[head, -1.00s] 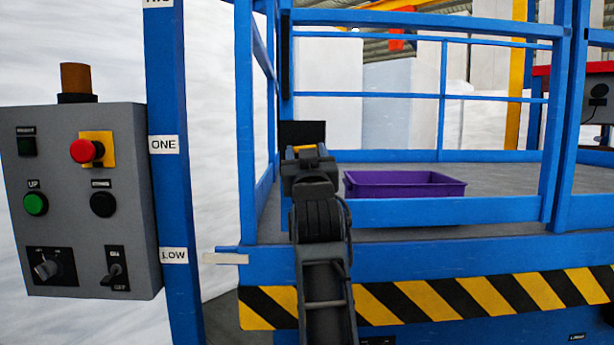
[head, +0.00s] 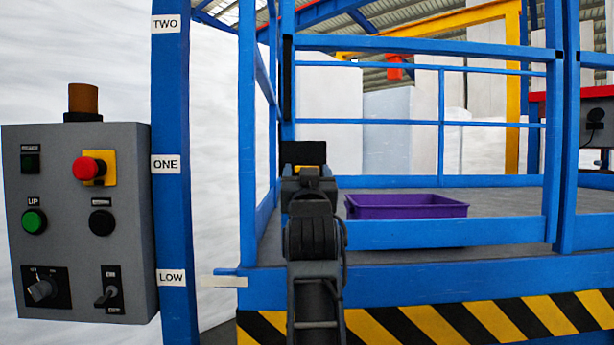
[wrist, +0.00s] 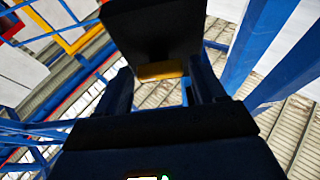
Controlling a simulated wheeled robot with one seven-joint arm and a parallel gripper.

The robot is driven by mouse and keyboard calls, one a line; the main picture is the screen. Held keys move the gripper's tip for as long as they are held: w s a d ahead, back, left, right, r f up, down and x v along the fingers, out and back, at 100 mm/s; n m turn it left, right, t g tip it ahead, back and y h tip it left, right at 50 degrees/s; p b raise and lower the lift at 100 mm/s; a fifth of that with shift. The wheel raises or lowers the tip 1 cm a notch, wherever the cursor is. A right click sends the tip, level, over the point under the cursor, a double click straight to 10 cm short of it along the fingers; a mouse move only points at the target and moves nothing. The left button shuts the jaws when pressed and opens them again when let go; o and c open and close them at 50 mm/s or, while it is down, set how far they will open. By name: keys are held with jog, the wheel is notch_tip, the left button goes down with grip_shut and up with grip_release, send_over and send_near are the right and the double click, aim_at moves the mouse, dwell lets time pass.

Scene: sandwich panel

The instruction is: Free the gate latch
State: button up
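The gate latch shows as a black plate (head: 303,152) with a small yellow part, on the left post of the blue gate (head: 420,45). The yellow part is mostly hidden behind my gripper (head: 306,174) in the head view. In the wrist view, the black plate (wrist: 155,28) fills the top middle and the yellow bar (wrist: 160,71) lies at its lower edge. My gripper (wrist: 163,80) has its two dark fingers apart, one on each side of the yellow bar. A gap shows by the right finger; I cannot tell whether either finger touches the bar.
A purple bin (head: 405,206) stands on the platform floor behind the lower rail. A grey control box (head: 80,270) with buttons and switches hangs at the left beside a blue post (head: 172,100). A yellow-black striped edge (head: 450,322) runs along the platform front.

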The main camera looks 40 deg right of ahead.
jog(key=shift+o, duration=0.8)
jog(key=b+v, duration=0.1)
jog(key=v, duration=0.7)
